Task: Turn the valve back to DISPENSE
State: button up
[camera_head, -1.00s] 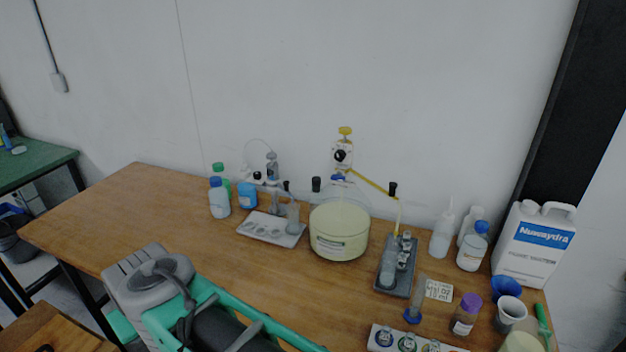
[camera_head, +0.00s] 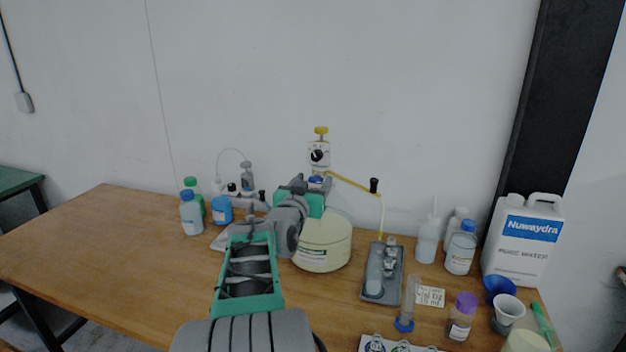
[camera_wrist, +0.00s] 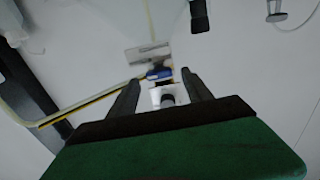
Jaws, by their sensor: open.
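The dispenser stands on a round jar of pale yellow liquid (camera_head: 322,245). Its white block carries a black knob (camera_head: 317,156), with a yellow knob (camera_head: 321,131) on top. A yellow-marked discharge tube (camera_head: 350,183) runs right from it. My gripper (camera_head: 316,186) is in front of the dispenser neck, just below the white block; its fingers are hidden in the head view. In the wrist view the gripper (camera_wrist: 160,80) is open. A blue part (camera_wrist: 159,73) and a white part with a dark round end show between its fingers; contact cannot be told. The valve's marking is unreadable.
A grey tray with glassware (camera_head: 368,292) lies right of the jar. Bottles, including a blue one (camera_head: 222,210), stand left. A large white water jug (camera_head: 522,245) is at right. The table's left part (camera_head: 100,240) is clear.

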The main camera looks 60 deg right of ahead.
jog(key=shift+d, duration=0.2)
jog(key=shift+c, duration=0.6)
grip_shut()
